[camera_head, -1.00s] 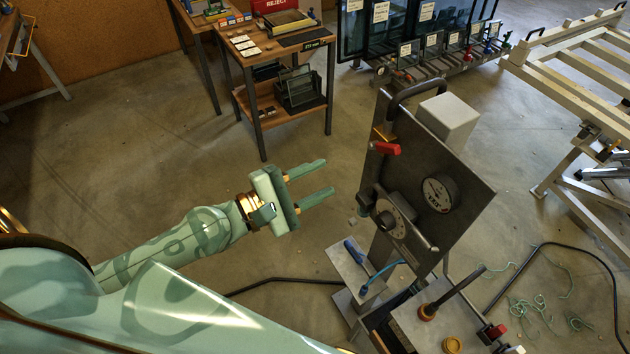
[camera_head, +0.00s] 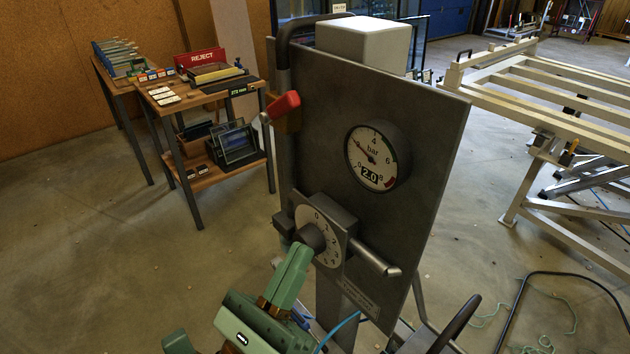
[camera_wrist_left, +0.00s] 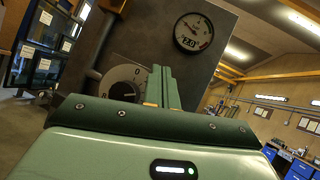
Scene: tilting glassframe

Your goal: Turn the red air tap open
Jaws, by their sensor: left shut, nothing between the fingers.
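The red tap lever (camera_head: 284,105) is on the upper left edge of a dark upright panel (camera_head: 330,120), angled up to the right. A round gauge (camera_head: 377,156) on the panel reads 2.0 bar. Below is a numbered dial (camera_head: 322,232) with a dark knob. My left gripper (camera_head: 297,252) is shut and empty, its fingertips just below and in front of the knob, well below the red lever. I cannot tell whether they touch the knob. In the left wrist view the closed fingers (camera_wrist_left: 165,88) stand beside the dial (camera_wrist_left: 125,84); the red lever does not show there.
A short metal handle (camera_head: 370,258) juts from the dial block. A dark curved bar (camera_head: 290,40) and a pale box (camera_head: 364,38) are at the panel's top. A workbench (camera_head: 200,92) stands behind left, a pale frame table (camera_head: 560,105) at right. Floor between bench and panel is clear.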

